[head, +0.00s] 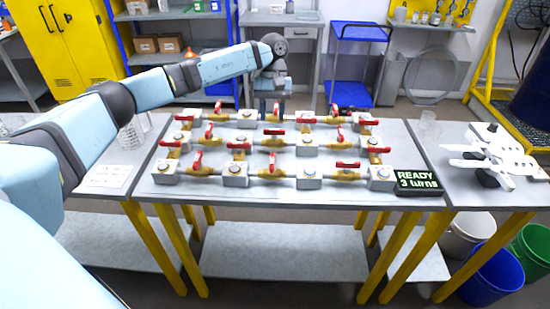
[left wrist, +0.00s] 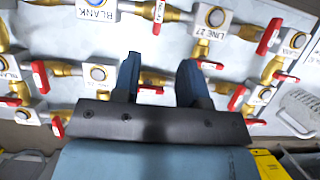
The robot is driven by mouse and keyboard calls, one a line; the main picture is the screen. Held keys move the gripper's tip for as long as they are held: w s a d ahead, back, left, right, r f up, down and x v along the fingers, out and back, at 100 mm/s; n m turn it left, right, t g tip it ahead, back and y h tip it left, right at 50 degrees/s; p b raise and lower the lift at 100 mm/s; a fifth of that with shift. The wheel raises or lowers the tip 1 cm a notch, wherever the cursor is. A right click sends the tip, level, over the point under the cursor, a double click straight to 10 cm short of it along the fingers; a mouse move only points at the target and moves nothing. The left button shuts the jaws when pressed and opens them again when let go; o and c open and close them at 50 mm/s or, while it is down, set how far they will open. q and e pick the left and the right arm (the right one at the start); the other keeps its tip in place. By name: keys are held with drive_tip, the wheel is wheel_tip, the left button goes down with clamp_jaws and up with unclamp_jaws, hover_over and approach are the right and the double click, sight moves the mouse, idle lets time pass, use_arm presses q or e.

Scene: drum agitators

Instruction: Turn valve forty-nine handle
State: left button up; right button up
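Several red valve handles (head: 270,162) sit on brass valves joined by pipes and white blocks (head: 310,178) in a grid on the grey table. No label reading forty-nine is legible, so I cannot tell which valve it is. My left gripper (head: 272,106) reaches over the far side of the grid and points down. In the left wrist view my left gripper (left wrist: 160,62) has its two blue fingers apart, with a red handle (left wrist: 151,90) showing between them. Whether they touch it is unclear. Nearby blocks read BLANK (left wrist: 96,12) and LINE 27 (left wrist: 212,17). My right gripper is not in view.
A black sign (head: 418,180) reading "READY 3 turns" stands at the table's right front. A white jaw-like object (head: 495,155) lies on the right table. Beakers (head: 130,132) stand on the left table. Blue, white and green buckets (head: 490,275) stand on the floor at right.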

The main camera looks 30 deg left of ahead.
sight(272, 159)
use_arm(q)
drive_tip(key=p+x, duration=0.2)
drive_tip(key=x, duration=1)
drive_tip(key=shift+s+d+f, duration=0.1)
drive_tip(key=shift+d+f, duration=0.15)
drive_tip(key=shift+f, duration=0.05)
clamp_jaws()
